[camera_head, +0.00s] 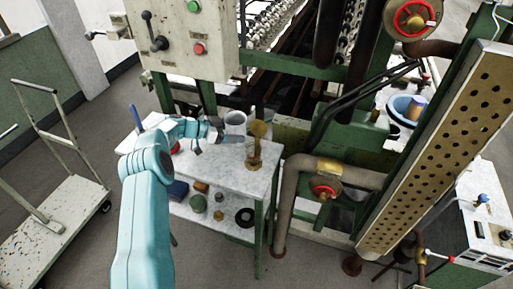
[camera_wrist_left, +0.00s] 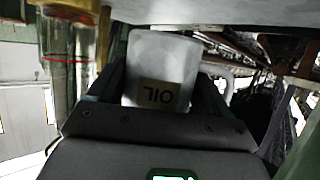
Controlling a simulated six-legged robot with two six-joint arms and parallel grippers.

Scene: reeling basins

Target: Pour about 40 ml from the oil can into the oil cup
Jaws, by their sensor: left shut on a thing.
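The oil can (camera_head: 235,118) is a pale grey-white vessel above the small table, roughly upright in the head view. My left gripper (camera_head: 217,130) is shut on it. In the left wrist view, which is upside down, the can (camera_wrist_left: 165,55) sits between the fingers with its OIL label inverted. Whether its base touches the table is unclear. The oil cup (camera_head: 254,160), with brass parts, stands right of the can near the table's front right edge. In the left wrist view the cup (camera_wrist_left: 70,42) shows clear glass with a red line, apart from the can. My right gripper is out of view.
The table (camera_head: 235,178) has a lower shelf with several small items. The green machine frame (camera_head: 285,130) and a thick pipe (camera_head: 290,185) with a red valve wheel stand close on the right. A red object lies beside my wrist. A trolley (camera_head: 55,215) stands left.

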